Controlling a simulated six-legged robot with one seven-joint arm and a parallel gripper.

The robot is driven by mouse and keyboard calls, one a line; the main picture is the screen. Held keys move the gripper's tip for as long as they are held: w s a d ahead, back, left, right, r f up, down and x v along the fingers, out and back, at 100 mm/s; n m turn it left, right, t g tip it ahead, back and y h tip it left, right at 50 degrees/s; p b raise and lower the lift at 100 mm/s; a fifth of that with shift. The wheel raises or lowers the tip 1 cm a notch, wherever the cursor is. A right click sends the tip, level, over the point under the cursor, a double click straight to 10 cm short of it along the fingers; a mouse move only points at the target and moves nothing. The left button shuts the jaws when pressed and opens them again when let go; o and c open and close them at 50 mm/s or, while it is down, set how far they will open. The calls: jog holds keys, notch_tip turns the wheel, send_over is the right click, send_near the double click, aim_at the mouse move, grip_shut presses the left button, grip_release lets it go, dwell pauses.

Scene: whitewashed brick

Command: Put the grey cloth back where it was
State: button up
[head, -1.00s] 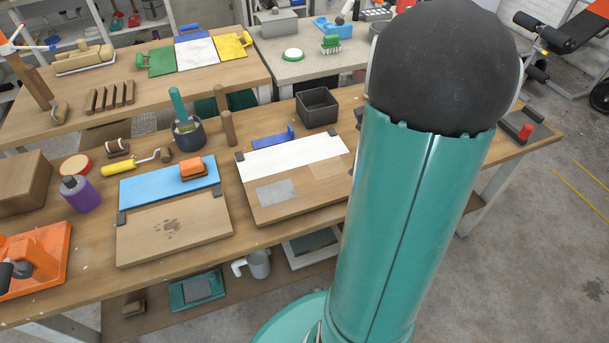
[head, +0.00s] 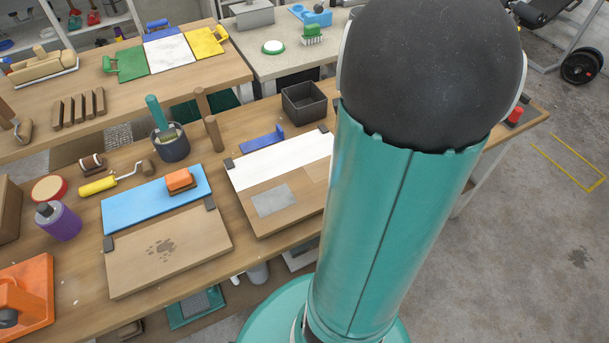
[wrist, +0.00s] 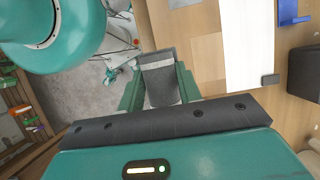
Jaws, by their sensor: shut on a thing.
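My gripper (wrist: 159,88) shows in the wrist view with its two green fingers on either side of a grey piece. The piece, which looks like the grey cloth (wrist: 160,84), is dark grey with a paler band across it. My gripper is shut on it. Beyond it is a wooden board with a white strip (wrist: 246,45) and a paler wood patch (wrist: 207,57). In the head view, the board (head: 265,222) bears a flat grey rectangle (head: 273,199); I cannot tell whether that is cloth or a marking. My arm hides the board's right side and the gripper there.
Left of the board lies another board (head: 190,250) with a blue strip (head: 140,207), an orange-topped block (head: 180,180) and a dark stain. A dark open box (head: 304,101) and a blue tool (head: 262,138) stand behind. Open floor (head: 510,220) lies to the right.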

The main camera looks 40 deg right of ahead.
jog(key=w+a+f, duration=0.1)
jog(key=w+f, duration=0.1)
jog(key=w+a+f, duration=0.2)
jog(key=w+f, duration=0.1)
jog(key=w+a+f, duration=0.1)
jog(key=w+f, duration=0.1)
jog(key=shift+w+a+f, duration=0.15)
jog(key=shift+w+a, duration=0.2)
jog(key=shift+w+a+f, duration=0.1)
jog(key=shift+w+f, duration=0.1)
jog(key=shift+f, duration=0.1)
jog(key=f, duration=0.2)
jog(key=shift+w+a+f, duration=0.1)
jog(key=shift+w+f, duration=0.1)
jog(key=shift+f, duration=0.5)
jog(key=shift+f, duration=0.1)
jog(key=o, duration=0.9)
